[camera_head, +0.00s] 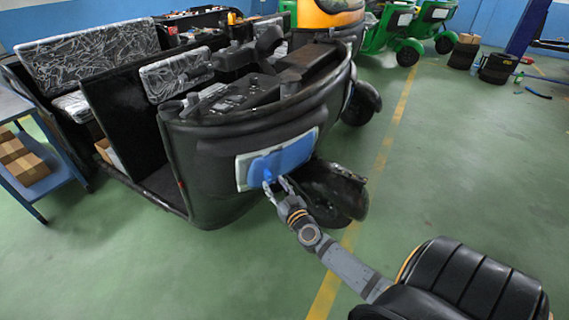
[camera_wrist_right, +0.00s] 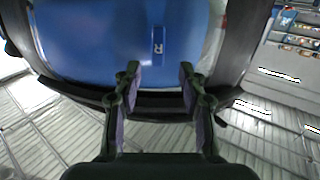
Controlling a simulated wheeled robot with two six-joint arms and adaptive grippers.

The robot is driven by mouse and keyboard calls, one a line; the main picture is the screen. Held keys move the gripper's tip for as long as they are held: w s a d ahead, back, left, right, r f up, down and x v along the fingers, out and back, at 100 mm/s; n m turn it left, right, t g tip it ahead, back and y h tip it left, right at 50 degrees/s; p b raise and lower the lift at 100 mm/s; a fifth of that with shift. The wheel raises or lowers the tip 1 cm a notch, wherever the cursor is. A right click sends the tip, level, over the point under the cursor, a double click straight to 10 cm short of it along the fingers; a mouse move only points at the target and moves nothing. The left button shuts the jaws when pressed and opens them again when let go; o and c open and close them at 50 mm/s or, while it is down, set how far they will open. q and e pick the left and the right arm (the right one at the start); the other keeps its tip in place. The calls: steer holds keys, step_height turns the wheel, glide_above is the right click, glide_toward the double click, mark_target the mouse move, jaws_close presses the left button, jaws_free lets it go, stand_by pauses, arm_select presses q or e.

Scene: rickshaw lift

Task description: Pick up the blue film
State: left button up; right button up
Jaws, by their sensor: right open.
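The blue film (camera_head: 290,156) is on a pale panel on the front of the black rickshaw (camera_head: 210,150). In the right wrist view the blue film (camera_wrist_right: 90,40) fills the upper middle, with a letter R on it. My right gripper (camera_head: 276,187) is at the lower edge of the film in the head view. In the right wrist view my right gripper (camera_wrist_right: 158,72) is open, its two fingers apart with nothing seen between them but the film's surface behind. Whether the fingertips touch the film cannot be told. My left gripper is not in view.
A blue table (camera_head: 45,175) with cardboard boxes (camera_head: 22,160) stands at the left. A black seat (camera_head: 470,285) is at the lower right. Green rickshaws (camera_head: 395,30) stand at the back. The green floor at the right is mostly clear, with a yellow line (camera_head: 385,140).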

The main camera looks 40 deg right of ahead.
mark_target(270, 177)
steer(key=w, duration=0.2)
steer(key=w+d, duration=0.1)
steer(key=w, duration=0.1)
steer(key=shift+w+b, duration=0.35)
steer(key=shift+w, duration=0.05)
steer(key=shift+s+r, duration=0.1)
steer(key=shift+c, duration=1)
jaws_close()
